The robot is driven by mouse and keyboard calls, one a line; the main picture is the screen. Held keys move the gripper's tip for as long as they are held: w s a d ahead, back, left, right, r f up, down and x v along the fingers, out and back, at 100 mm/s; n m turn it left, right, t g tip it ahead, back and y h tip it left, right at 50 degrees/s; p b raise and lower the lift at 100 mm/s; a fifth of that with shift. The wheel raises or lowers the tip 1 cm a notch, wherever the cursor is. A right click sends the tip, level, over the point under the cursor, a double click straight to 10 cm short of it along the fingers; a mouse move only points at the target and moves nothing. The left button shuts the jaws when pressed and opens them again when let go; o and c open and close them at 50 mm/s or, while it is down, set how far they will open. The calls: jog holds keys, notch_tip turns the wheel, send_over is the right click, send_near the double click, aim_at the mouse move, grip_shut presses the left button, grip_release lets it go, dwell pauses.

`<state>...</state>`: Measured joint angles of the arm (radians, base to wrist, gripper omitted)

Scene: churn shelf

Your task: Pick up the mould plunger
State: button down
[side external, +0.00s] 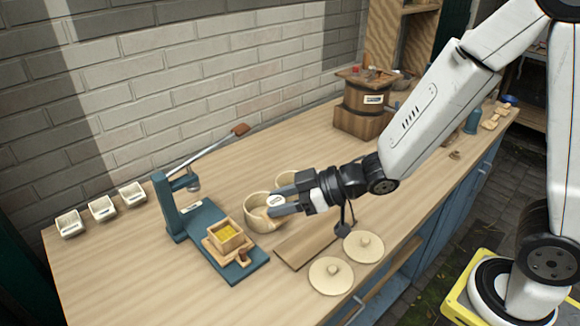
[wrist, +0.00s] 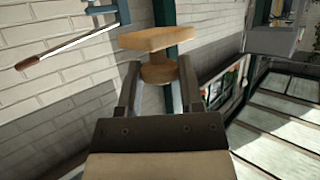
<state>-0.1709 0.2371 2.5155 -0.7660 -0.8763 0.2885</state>
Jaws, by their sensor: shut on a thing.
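The mould plunger (wrist: 158,40) is a light wooden block with a round knob under it in the wrist view. My gripper (wrist: 160,78) is shut on the knob, one finger on each side, and the block sits beyond the fingertips. In the side view my gripper (side external: 274,204) is above the worktop, in front of a cream crock (side external: 254,216). The plunger is hard to tell from the crock there.
Three small white dishes (side external: 102,208) stand at the far left. Two round cream lids (side external: 330,276) and a brown board (side external: 308,245) lie near the front edge. A wooden tub (side external: 360,122) stands at the back. The press lever (side external: 210,147) sticks up.

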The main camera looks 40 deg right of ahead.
dwell(0.7)
jog(key=shift+w+d+f+m+t+h, duration=0.1)
jog(key=shift+w+d+m+t+h, duration=0.3)
jog(key=shift+d, duration=0.3)
jog(key=w+d+f+m+t+h, duration=0.1)
jog(key=w+d+m+h, duration=0.1)
jog(key=d+m+h, duration=0.2)
jog(key=w+d+f+m+t+h, duration=0.1)
jog(key=w+d+m+t+h, duration=0.1)
jog(key=d, duration=0.8)
jog(key=w+m+h, duration=0.1)
jog(key=m+h, duration=0.1)
jog(key=shift+w+d+f+h, duration=0.2)
jog(key=shift+d+f+h, duration=0.15)
jog(key=shift+f+h, duration=0.05)
jog(key=shift+a, duration=0.15)
jog(key=s+a+f+m+h, duration=0.4)
jog(key=a+h, duration=0.1)
jog(key=a, duration=0.5)
jog(key=shift+s+m+g, duration=0.35)
jog(key=shift+m+g, duration=0.05)
